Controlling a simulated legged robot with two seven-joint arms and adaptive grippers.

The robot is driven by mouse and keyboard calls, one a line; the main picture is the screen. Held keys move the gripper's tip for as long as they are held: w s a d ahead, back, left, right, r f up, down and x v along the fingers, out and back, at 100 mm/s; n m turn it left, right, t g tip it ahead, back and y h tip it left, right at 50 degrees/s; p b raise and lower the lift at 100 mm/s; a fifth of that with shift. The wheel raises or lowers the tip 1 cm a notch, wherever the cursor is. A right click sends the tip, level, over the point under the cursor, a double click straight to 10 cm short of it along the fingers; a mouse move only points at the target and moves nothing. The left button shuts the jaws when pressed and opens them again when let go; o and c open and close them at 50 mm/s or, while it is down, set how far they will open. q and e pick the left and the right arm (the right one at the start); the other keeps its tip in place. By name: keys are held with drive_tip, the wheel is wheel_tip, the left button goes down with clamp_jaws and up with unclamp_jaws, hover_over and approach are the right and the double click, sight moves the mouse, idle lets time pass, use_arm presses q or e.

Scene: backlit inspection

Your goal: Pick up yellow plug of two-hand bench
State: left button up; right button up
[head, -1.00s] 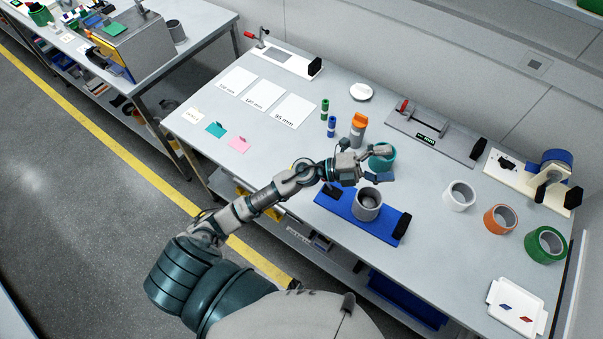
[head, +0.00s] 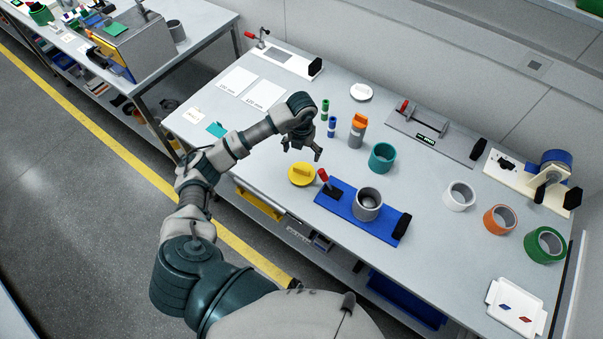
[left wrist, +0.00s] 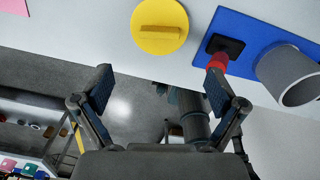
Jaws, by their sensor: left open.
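The yellow plug (head: 301,174) is a flat round disc with a raised bar across its top. It lies on the bench, left of the blue fixture (head: 337,204), near the bench's front edge. My left gripper (head: 302,151) is open and empty, above the bench and just beyond the plug in the head view. In the left wrist view the plug (left wrist: 160,27) lies at the top, ahead of the spread fingers (left wrist: 158,92), and nothing is between them. My right gripper is not in view.
The blue fixture carries a red-handled clamp (head: 323,176) and a grey cylinder (head: 367,204), right beside the plug. A teal ring (head: 382,157), an orange-topped grey bottle (head: 357,131) and small green and blue cylinders (head: 332,126) stand behind. White cards lie left.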

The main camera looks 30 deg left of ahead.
sight(301, 169)
use_arm(q)
wheel_tip(301, 169, down, 6)
drive_tip(key=shift+r, duration=0.1)
drive_tip(key=shift+w+a+f+p, duration=0.1)
drive_tip(key=shift+f+p, duration=0.15)
drive_tip(key=shift+f, duration=1.15)
drive_tip(key=shift+w+a+f+p, duration=0.1)
drive_tip(key=shift+f+p, duration=0.1)
drive_tip(key=shift+f, duration=1.2)
drive_tip(key=c, duration=1.2)
